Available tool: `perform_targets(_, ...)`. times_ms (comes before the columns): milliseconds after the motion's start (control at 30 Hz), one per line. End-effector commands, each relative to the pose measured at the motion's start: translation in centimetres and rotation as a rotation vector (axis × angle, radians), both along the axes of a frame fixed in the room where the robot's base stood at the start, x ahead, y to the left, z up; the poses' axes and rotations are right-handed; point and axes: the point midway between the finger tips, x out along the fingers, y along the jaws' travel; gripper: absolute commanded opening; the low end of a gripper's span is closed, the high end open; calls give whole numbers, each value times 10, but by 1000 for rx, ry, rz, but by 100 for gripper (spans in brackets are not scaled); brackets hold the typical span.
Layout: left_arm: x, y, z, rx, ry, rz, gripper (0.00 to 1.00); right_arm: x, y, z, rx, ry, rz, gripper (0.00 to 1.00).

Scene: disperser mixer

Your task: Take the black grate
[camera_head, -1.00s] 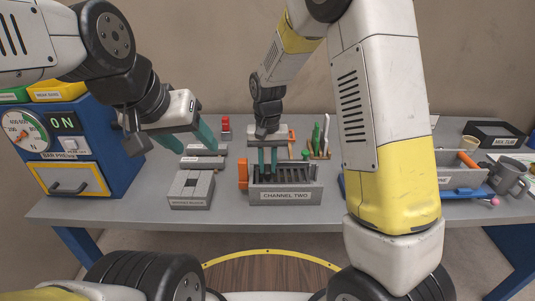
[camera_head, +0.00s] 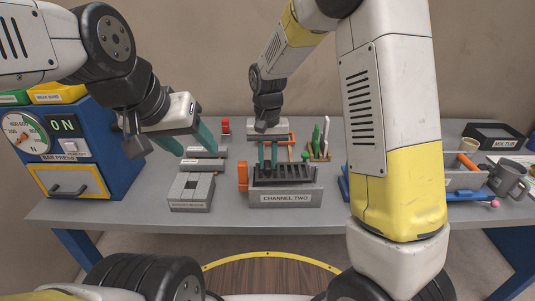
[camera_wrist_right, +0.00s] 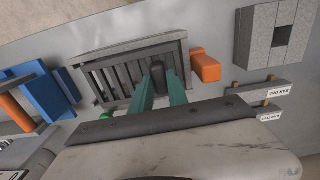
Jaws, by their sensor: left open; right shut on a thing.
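The black grate (camera_head: 296,173) is a dark slatted frame at the grey box labelled CHANNEL TWO (camera_head: 287,198). It now shows at the level of the box's top edge, slightly raised. My right gripper (camera_head: 267,157) is shut on the grate's left end part; in the right wrist view the green fingers (camera_wrist_right: 164,84) close on a dark upright handle beside the slats of the grate (camera_wrist_right: 122,80). How far the grate stands clear of the box is hard to tell. My left gripper (camera_head: 178,142) is open and empty above the table's left side.
An orange block (camera_head: 243,177) stands against the box's left side. A grey block with a square hole (camera_head: 192,190) and labelled grey bars (camera_head: 203,158) lie left of it. Small coloured tools (camera_head: 319,142) stand behind. A blue press cabinet (camera_head: 90,145) stands at left.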

Motion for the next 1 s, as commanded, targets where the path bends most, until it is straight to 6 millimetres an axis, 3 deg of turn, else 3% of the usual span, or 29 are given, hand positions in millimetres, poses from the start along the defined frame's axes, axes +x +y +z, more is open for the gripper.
perform_targets(1000,0,0,0,0,0,0,56,1,1,51,1,-3,0,0)
